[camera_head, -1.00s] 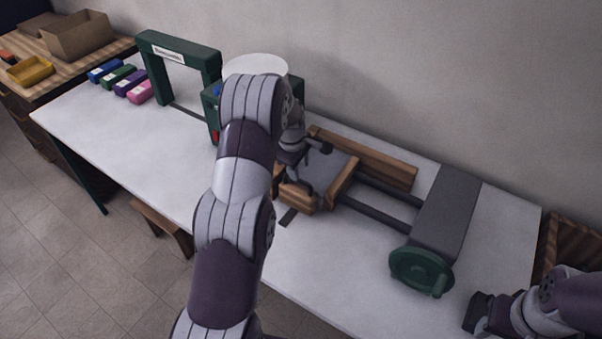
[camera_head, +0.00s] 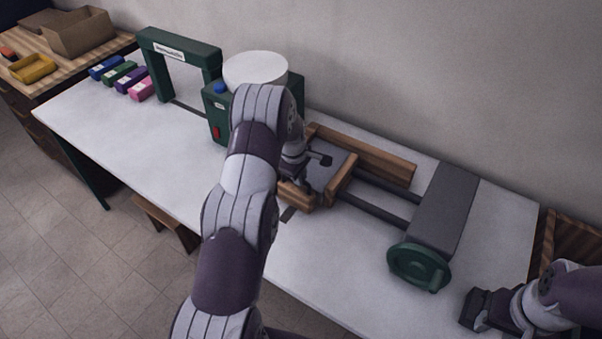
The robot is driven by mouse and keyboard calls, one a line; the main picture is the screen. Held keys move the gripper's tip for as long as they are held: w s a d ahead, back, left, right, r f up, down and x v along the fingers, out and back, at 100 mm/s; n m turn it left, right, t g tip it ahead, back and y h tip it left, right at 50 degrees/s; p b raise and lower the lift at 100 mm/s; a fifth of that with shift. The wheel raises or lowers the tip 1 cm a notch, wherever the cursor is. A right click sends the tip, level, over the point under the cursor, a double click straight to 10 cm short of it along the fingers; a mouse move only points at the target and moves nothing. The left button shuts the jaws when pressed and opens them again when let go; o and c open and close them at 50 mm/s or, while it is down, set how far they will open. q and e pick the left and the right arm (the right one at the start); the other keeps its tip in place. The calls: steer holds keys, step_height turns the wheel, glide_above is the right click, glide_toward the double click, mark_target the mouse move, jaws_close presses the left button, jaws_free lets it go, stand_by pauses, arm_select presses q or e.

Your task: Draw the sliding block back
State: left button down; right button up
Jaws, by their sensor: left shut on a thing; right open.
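A vise-like fixture stands on the white table, with a grey plate (camera_head: 326,170) framed by wooden pieces. A wooden crossbar (camera_head: 341,181) sits at the rod end of the plate, and a small wooden block (camera_head: 298,194) is at its front left. This small block looks like the sliding block, but I cannot be sure. My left gripper (camera_head: 306,184) is low over the plate, shut on a part by this block; the wrist and fingers hide much of the grip. My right gripper (camera_head: 470,312) is open and empty at the lower right, apart from the fixture.
Two dark rods (camera_head: 380,203) run to a grey housing (camera_head: 445,205) with a green handwheel (camera_head: 420,267). A green machine with a white round top (camera_head: 256,68), a green arch (camera_head: 180,50) and several coloured blocks (camera_head: 122,76) stand left. The table's front left is clear.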

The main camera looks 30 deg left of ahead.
arm_select(q)
steer(key=s, duration=0.6)
steer(key=shift+s+a, duration=0.15)
steer(key=shift+a, duration=0.1)
steer(key=shift+s, duration=0.1)
steer(key=c, duration=1.1)
jaws_free()
steer(key=s+r, duration=0.1)
steer(key=r, duration=0.3)
steer(key=s+r+b, duration=0.1)
steer(key=r, duration=0.3)
steer(key=r+b, duration=0.1)
steer(key=r, duration=0.3)
steer(key=shift+s+a+r, duration=0.25)
steer(key=shift+s+r, duration=0.05)
steer(key=shift+s, duration=0.1)
